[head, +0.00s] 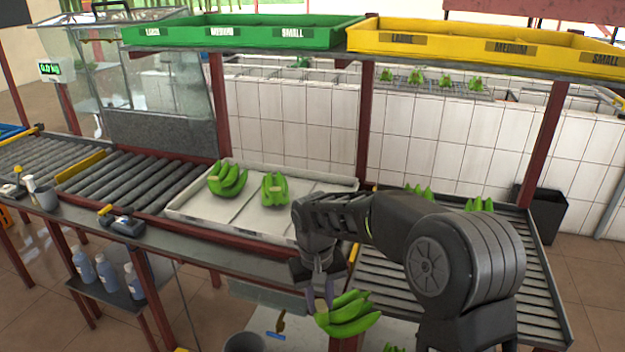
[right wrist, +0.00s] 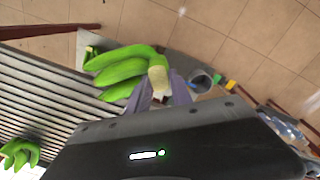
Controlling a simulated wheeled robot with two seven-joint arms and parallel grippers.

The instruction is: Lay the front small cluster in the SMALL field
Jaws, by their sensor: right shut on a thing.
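My right gripper (head: 318,298) is shut on a small green banana cluster (head: 348,316), held in the air in front of the bench. In the right wrist view, its fingers (right wrist: 164,92) grip the pale crown of the cluster (right wrist: 122,68), and the bananas point left. SMALL labels show on the green crate (head: 335,35) and the yellow crate (head: 370,42) overhead. A white tray (head: 205,215) on the bench holds a cluster (head: 228,178) at left and another (head: 274,188) in the middle; my arm hides part of its right side. My left gripper is not in view.
A roller conveyor (head: 505,260) at right carries more clusters (head: 479,204), partly behind my arm. Another roller conveyor (head: 130,180) lies at left, with a scanner-like tool (head: 122,224) on the bench front. Red posts (head: 369,130) stand behind the tray. Bottles (head: 106,270) stand on a lower shelf.

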